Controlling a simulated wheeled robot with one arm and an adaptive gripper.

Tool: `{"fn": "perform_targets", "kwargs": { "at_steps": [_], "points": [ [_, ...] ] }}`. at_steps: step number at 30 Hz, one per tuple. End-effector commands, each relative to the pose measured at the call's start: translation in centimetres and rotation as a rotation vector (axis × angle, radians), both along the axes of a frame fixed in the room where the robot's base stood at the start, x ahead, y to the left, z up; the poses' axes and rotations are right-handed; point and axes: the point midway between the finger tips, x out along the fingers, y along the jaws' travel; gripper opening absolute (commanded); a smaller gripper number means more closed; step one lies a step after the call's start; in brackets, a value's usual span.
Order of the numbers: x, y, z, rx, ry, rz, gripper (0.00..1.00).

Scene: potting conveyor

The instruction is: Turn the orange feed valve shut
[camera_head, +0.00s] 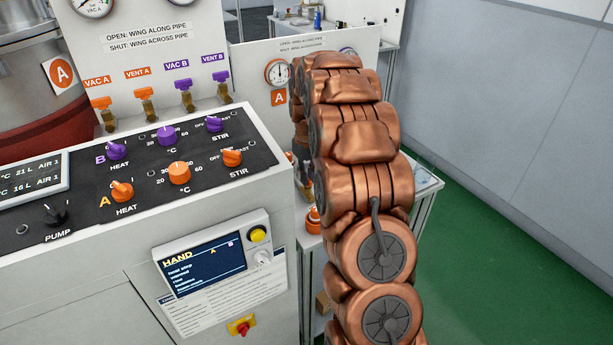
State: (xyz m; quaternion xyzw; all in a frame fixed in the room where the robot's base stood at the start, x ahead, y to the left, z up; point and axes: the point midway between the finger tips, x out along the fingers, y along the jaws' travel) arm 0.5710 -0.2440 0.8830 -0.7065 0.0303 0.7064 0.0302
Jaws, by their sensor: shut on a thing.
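My copper arm rises on the right of the head view, and my gripper is not visible; the arm's far end is out of sight behind its own links. I cannot make out the orange feed valve. A small white panel behind the arm carries a gauge (277,73) and an orange A label (279,97). Below it, an orange part (313,219) shows at the arm's left edge, but I cannot tell what it is. The valve may be hidden behind the arm.
Orange valves VAC A (102,103) and VENT A (145,92), and purple valves VAC B (183,84) and VENT B (221,77), stand at the back left. A control console (75,262) with knobs fills the left. Green floor (510,255) is clear on the right.

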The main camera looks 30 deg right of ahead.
Motion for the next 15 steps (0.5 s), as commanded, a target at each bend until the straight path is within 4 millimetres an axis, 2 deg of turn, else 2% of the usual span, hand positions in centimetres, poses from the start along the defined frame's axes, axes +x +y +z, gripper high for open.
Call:
{"fn": "perform_targets", "kwargs": {
  "at_steps": [6,7,15],
  "points": [
    [0.00,0.01,-0.07,0.000,0.001,0.000,0.00],
    [-0.04,0.65,-0.04,0.000,0.001,0.002,0.00],
    [0.03,0.15,-0.18,0.002,0.001,0.033,0.00]
  ]
}}
